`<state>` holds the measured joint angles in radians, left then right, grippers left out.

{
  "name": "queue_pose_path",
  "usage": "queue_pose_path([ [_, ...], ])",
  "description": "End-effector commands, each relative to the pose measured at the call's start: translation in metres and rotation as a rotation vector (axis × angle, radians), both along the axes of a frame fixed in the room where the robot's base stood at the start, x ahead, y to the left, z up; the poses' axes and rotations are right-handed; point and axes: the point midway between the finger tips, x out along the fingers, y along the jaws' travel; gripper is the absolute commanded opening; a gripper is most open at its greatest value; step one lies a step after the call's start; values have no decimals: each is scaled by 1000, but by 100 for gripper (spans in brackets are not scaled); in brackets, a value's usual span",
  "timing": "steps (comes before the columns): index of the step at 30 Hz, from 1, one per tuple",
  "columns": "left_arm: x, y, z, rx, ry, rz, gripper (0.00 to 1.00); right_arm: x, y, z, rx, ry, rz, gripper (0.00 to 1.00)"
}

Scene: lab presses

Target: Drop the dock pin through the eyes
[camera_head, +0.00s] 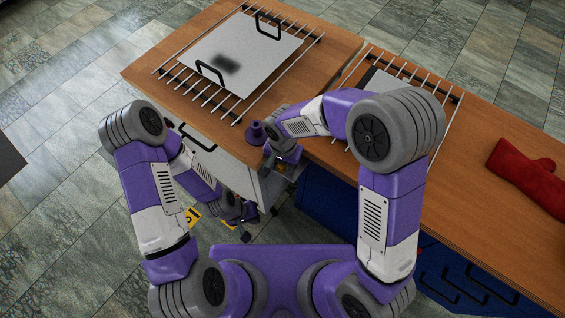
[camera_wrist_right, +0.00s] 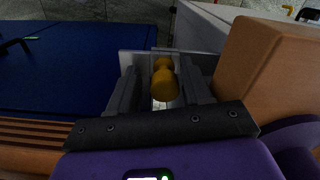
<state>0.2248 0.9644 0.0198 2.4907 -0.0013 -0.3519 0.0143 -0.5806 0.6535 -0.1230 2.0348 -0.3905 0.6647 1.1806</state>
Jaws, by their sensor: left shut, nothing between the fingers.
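The dock pin appears as an orange-yellow piece with a rounded head in the right wrist view (camera_wrist_right: 163,84). It lies between the two fingers of my right gripper (camera_wrist_right: 162,88); whether the fingers press on it is unclear. In the head view my right gripper (camera_head: 277,163) points down at the gap between the wooden-topped cart (camera_head: 240,140) and the bench (camera_head: 470,170). The eyes cannot be made out. My left gripper (camera_head: 244,219) is shut and empty, low beside the cart's grey-white front.
A plate with black handles (camera_head: 240,52) lies on a rod rack on the cart. A red mitt (camera_head: 530,175) lies on the bench. Blue cabinets (camera_wrist_right: 65,75) stand below the bench.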

Motion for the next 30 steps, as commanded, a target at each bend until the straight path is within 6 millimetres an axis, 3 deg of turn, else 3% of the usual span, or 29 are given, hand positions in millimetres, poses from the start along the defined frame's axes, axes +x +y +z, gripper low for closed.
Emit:
queue_pose_path([
  [7,0,0,3,0,0,0,0,2,4,7,9,-9,5,58],
  [19,0,0,27,0,0,0,0,2,3,71,11,-14,3,58],
  [30,0,0,28,0,0,0,0,0,0,77,6,-7,0,58],
])
